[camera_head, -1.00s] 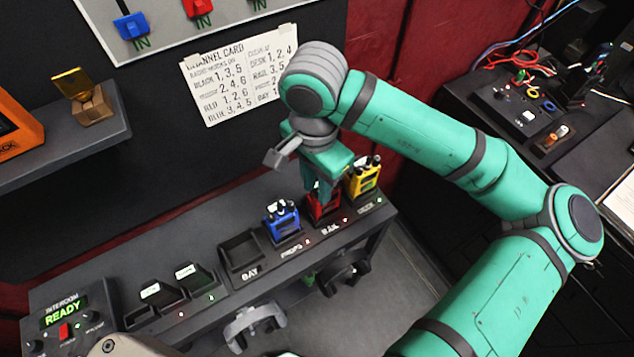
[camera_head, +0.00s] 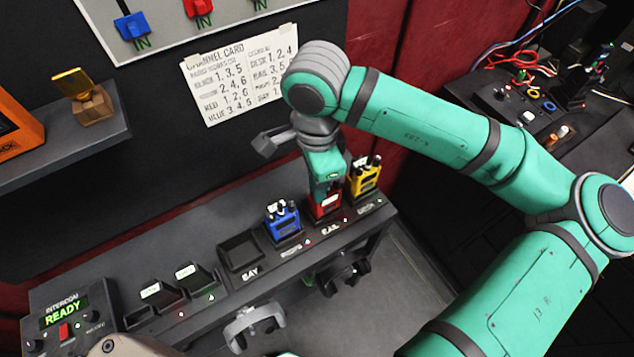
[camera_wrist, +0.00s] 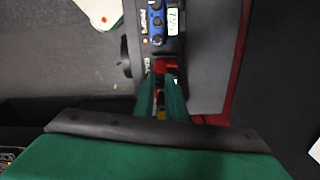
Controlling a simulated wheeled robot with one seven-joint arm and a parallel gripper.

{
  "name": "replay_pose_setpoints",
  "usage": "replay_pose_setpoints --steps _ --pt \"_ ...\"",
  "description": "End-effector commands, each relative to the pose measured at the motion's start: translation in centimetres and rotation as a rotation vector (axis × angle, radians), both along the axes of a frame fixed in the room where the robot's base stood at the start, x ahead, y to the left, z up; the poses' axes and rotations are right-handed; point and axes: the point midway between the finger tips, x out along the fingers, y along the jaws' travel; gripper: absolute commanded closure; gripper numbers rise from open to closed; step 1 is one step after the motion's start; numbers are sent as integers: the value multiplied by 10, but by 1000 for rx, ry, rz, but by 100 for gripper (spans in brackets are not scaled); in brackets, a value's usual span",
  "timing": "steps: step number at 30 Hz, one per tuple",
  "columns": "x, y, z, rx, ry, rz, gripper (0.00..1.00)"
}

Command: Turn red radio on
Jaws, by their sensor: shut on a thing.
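The red radio (camera_head: 322,209) stands in its slot on the dark shelf, between the blue radio (camera_head: 283,221) and the yellow radio (camera_head: 364,176). My gripper (camera_head: 327,186) is right over the red radio and shut on its upper part, which hides its top and knobs. In the wrist view the two green fingers (camera_wrist: 161,90) reach down beside a patch of the red radio (camera_wrist: 167,66). The blue radio also shows in the wrist view (camera_wrist: 157,22), next to a small white label.
An empty slot marked BAY (camera_head: 240,253) lies left of the blue radio. Headsets (camera_head: 254,325) hang under the shelf edge. An intercom box (camera_head: 66,322) reads READY at the left end. A channel card (camera_head: 236,80) is on the wall behind.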

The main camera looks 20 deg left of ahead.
Motion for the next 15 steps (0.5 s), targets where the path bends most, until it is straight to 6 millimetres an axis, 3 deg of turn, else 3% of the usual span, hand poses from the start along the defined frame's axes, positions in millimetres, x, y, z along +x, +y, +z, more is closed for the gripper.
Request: replay_pose_setpoints --steps 4,5,7,15 --pt "0 0 0 1 1 2 100" --pt "0 0 0 1 1 2 86" --pt "0 0 0 1 1 2 69" --pt "0 0 0 0 0 3 69"
